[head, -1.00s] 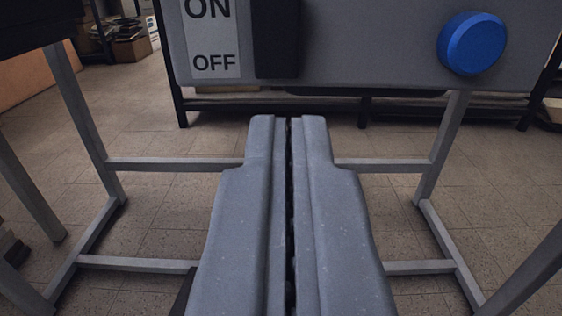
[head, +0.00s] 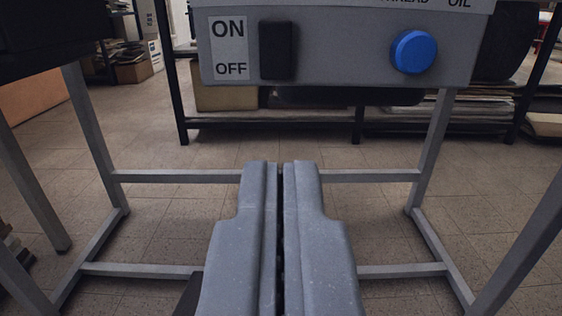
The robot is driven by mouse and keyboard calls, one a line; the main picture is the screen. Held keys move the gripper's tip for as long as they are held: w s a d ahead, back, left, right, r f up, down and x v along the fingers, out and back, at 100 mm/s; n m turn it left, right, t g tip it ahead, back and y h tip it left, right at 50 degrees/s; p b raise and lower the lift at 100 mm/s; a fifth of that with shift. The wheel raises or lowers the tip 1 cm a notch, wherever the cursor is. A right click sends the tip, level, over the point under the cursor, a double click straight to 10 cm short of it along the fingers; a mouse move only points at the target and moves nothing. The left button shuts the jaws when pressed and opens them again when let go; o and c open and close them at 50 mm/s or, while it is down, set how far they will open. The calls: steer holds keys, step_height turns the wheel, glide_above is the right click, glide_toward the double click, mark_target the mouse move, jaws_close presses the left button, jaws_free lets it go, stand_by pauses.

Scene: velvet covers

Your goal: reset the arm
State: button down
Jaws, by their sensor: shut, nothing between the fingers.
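My gripper (head: 281,166) is at the lower middle of the head view. Its two grey fingers are together with only a thin dark seam between them, and nothing is held. It points forward, below a grey control panel (head: 345,60) in the picture. The panel carries a black rocker switch (head: 277,50) beside an ON/OFF label (head: 229,48), and a round blue button (head: 413,52) to the right. The fingertips are apart from the panel.
A grey metal frame (head: 180,176) with legs and crossbars stands around the gripper on the tiled floor (head: 160,225). Behind it is a dark shelf (head: 340,124) with flat stacks. Boxes (head: 133,70) stand at the back left. A dark surface (head: 45,45) juts in at the upper left.

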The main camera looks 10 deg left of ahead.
steer(key=w+r+g+h+p, duration=0.1)
steer(key=w+r+h, duration=0.1)
steer(key=r, duration=1.9)
steer(key=w+r+h+p, duration=0.2)
steer(key=w+r+h, duration=0.1)
steer(key=r, duration=1.8)
steer(key=s+a+r+m+g+p, duration=0.1)
steer(key=s+a+r, duration=0.3)
steer(key=s+r, duration=0.8)
steer(key=s+a+r+m+p, duration=0.1)
steer(key=s+a+r+m, duration=0.15)
steer(key=s+r, duration=0.95)
steer(key=s+a+r, duration=0.4)
steer(key=s+r, duration=0.3)
steer(key=r, duration=0.2)
steer(key=shift+s+n+g+y+p, duration=0.2)
steer(key=shift+n+g+y+p, duration=0.1)
steer(key=shift+n, duration=0.05)
